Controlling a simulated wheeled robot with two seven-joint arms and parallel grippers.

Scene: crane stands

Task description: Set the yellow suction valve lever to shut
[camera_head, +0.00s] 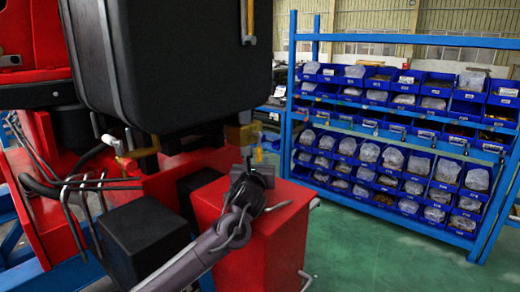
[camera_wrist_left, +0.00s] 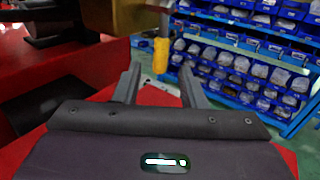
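The yellow suction valve lever (camera_head: 258,155) hangs down from a brass-coloured valve body (camera_head: 240,135) below the black tank. In the left wrist view the yellow lever (camera_wrist_left: 161,55) points downward, with its lower end in the gap between my fingertips. My left gripper (camera_head: 254,166) is just below and close to the lever. The left wrist view shows the gripper (camera_wrist_left: 160,72) open, with its two fingers apart on either side of the lever's line. I cannot tell whether the lever tip is between the fingers or just beyond them. No contact is visible. My right gripper is out of view.
The black tank (camera_head: 170,60) hangs above left. A red box (camera_head: 270,240) stands under my left gripper. A black block (camera_head: 145,240) and bent grey rods (camera_head: 90,185) are at left. A blue rack (camera_head: 400,130) of bins stands behind, with clear green floor (camera_head: 350,250) before it.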

